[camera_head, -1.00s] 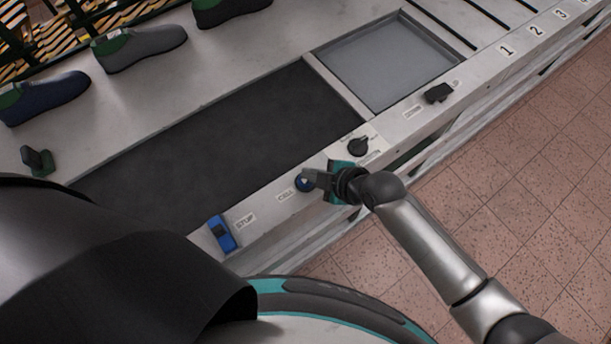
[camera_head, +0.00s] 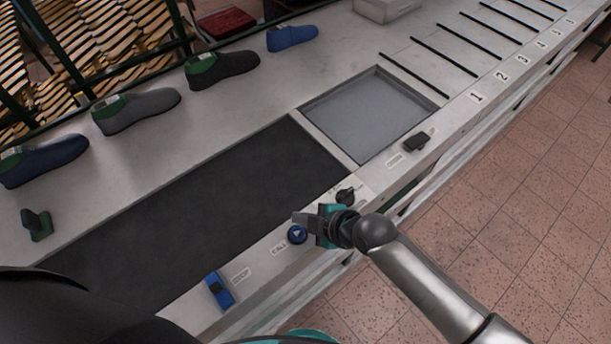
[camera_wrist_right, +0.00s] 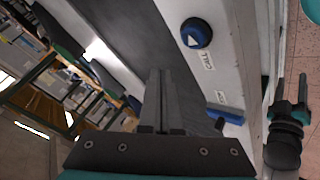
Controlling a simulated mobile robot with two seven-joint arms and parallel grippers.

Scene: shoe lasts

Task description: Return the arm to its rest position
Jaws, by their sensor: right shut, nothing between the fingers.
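My right arm (camera_head: 425,290) comes in from the lower right over the front edge of the workbench. My left gripper does not show in the head view.
A dark belt (camera_head: 205,215) runs along the bench, with a grey tray (camera_head: 372,115) beyond it. Several shoe lasts stand along the back, among them a grey one (camera_head: 135,112). A blue switch (camera_head: 219,291) and black knobs sit on the front strip. Tiled floor (camera_head: 530,190) is clear at right.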

